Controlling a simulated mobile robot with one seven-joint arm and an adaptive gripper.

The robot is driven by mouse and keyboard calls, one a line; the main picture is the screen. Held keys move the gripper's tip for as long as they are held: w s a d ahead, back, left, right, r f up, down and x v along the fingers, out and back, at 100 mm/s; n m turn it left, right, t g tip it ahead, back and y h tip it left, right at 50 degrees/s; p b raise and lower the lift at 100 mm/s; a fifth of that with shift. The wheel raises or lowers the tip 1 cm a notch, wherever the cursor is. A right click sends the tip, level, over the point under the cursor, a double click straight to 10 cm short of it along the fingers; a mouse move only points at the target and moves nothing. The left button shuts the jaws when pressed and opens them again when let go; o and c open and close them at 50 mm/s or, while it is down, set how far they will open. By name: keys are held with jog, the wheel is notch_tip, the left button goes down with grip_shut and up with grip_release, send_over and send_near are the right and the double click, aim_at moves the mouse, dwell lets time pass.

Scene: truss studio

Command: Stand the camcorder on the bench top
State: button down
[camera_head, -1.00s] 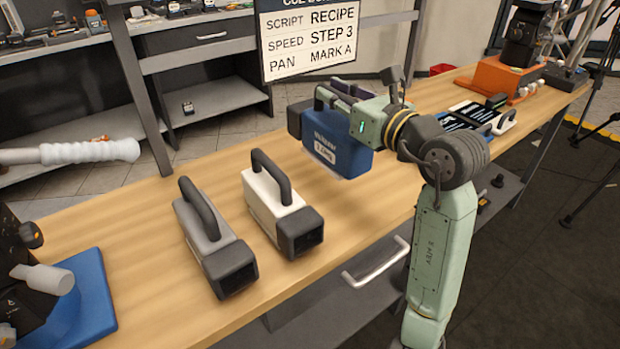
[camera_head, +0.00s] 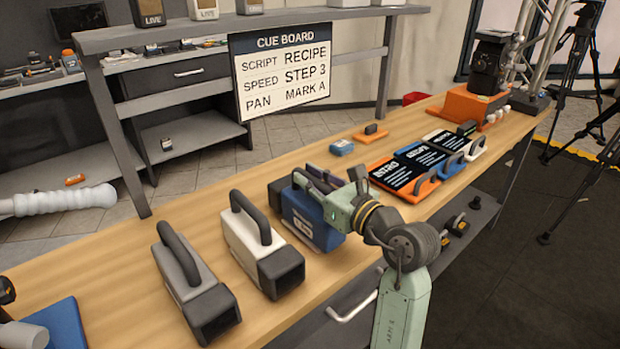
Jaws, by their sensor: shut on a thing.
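The blue camcorder (camera_head: 305,224), with a white label on its side and a dark end at the left, is upright at the bench top (camera_head: 205,207), right of the white camcorder. My gripper (camera_head: 325,182) is shut on the blue camcorder at its top, around the handle area. The arm hides part of its right end. I cannot tell for sure whether its base touches the wood. A white camcorder (camera_head: 245,235) and a grey camcorder (camera_head: 178,270), both with dark handles, stand upright on the bench to the left.
A small blue block (camera_head: 341,147) and an orange piece (camera_head: 371,132) lie behind. The cue board (camera_head: 281,70) hangs at the back. A blue base (camera_head: 50,325) sits front left.

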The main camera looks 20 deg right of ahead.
jog(key=shift+r, duration=0.1)
jog(key=c, duration=1.6)
grip_release()
jog(key=shift+f, duration=0.2)
jog(key=shift+o, duration=0.2)
jog(key=shift+r, duration=0.1)
jog(key=shift+s, duration=0.1)
jog(key=b+v, duration=0.3)
jog(key=v, duration=0.8)
jog(key=shift+s+d+b, duration=0.2)
jog(key=shift+s+b, duration=0.15)
jog(key=shift+b, duration=0.05)
